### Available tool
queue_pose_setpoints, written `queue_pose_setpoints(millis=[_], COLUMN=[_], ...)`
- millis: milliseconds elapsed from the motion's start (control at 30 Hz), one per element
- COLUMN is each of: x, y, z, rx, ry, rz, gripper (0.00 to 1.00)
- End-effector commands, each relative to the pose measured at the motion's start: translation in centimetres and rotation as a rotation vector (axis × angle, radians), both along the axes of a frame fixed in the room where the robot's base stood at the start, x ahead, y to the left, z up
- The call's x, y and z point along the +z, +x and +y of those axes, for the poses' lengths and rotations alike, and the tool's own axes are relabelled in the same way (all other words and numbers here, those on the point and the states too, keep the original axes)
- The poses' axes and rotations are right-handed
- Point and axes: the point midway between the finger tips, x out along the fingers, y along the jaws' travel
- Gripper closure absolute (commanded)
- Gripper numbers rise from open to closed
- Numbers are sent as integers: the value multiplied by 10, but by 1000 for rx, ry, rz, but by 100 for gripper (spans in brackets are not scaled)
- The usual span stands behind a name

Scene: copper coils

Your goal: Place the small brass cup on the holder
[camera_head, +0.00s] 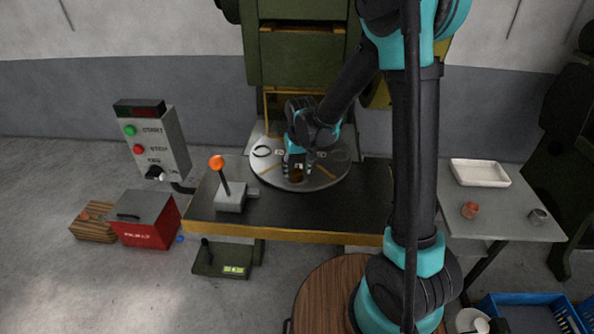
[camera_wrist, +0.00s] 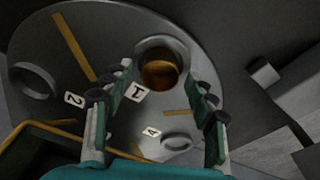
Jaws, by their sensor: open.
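The small brass cup (camera_wrist: 160,72) stands upright within a grey ring holder (camera_wrist: 146,44) beside the label 1 on the round turntable (camera_wrist: 195,85). In the head view the cup (camera_head: 296,176) shows as a dark brown shape below my gripper (camera_head: 296,164), at the turntable's near side. In the wrist view my gripper (camera_wrist: 160,88) is open, with one finger on each side and the cup ahead between them, apparently untouched. An empty ring holder (camera_wrist: 34,82) lies near label 2, and another (camera_wrist: 180,143) near label 4.
The turntable sits on a dark workbench (camera_head: 330,219) with an orange-knobbed lever (camera_head: 230,197). The right table (camera_head: 500,224) bears a white tray (camera_head: 480,173), a copper-coloured cup (camera_head: 469,210) and a grey cup (camera_head: 538,216). A green press (camera_head: 300,45) rises behind the turntable.

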Motion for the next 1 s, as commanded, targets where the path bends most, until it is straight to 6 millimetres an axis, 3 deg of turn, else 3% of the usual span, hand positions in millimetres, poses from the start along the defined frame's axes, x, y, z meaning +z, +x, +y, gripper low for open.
queue_pose_setpoints(millis=[600, 800, 1000], x=[98, 113, 114], y=[-14, -16, -19], z=[-5, -6, -14], rx=[0, 0, -10], ry=[0, 0, 2], rz=[0, 0, -4], gripper=[43, 43, 43])
